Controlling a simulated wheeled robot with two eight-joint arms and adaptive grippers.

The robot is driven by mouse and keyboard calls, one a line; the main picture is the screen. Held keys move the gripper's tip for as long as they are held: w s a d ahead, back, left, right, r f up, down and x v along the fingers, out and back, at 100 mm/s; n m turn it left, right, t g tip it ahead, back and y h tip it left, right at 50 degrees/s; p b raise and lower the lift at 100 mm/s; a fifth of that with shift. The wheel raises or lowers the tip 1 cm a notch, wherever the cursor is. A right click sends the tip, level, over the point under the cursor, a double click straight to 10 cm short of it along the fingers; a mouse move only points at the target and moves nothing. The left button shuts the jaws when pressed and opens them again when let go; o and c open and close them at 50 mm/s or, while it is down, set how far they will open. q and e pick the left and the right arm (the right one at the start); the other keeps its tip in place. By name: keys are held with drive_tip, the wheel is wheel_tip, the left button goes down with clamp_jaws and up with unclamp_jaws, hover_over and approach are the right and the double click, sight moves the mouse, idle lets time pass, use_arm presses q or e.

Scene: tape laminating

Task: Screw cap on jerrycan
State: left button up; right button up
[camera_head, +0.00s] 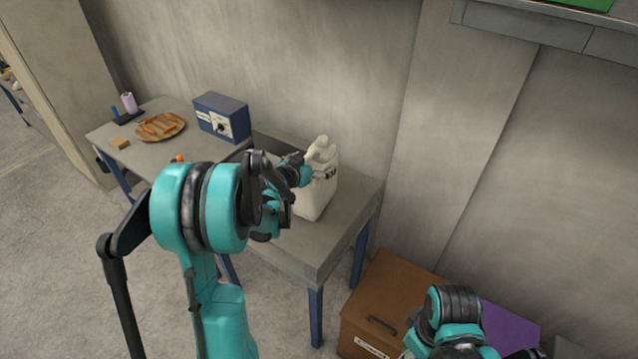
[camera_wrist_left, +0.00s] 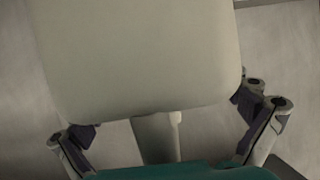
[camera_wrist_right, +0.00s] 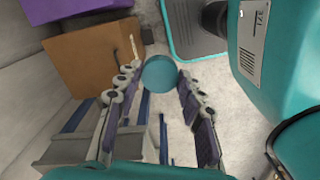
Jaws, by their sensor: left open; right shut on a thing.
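A cream-white jerrycan (camera_head: 316,200) stands upright at the right end of the workbench, its neck at the top. My left gripper (camera_head: 322,173) is open at the upper part of the jerrycan. In the left wrist view the jerrycan's body (camera_wrist_left: 140,60) fills the upper middle, with the fingers of my left gripper (camera_wrist_left: 168,132) apart on either side; contact cannot be told. In the right wrist view a round teal cap (camera_wrist_right: 160,72) is between the fingertips of my right gripper (camera_wrist_right: 152,82), which is shut on it. In the head view this gripper's fingers are hidden.
The workbench (camera_head: 290,245) carries a blue box with a dial (camera_head: 222,117), a round tray of orange pieces (camera_head: 160,127) and a lilac cylinder (camera_head: 129,102). The wall is close behind.

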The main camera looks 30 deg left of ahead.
sight(315, 151)
use_arm(q)
drive_tip(key=shift+s, duration=0.1)
use_arm(e)
drive_tip(key=shift+s+r, duration=0.1)
use_arm(q)
drive_tip(key=c, duration=1.9)
drive_tip(key=shift+r, duration=0.1)
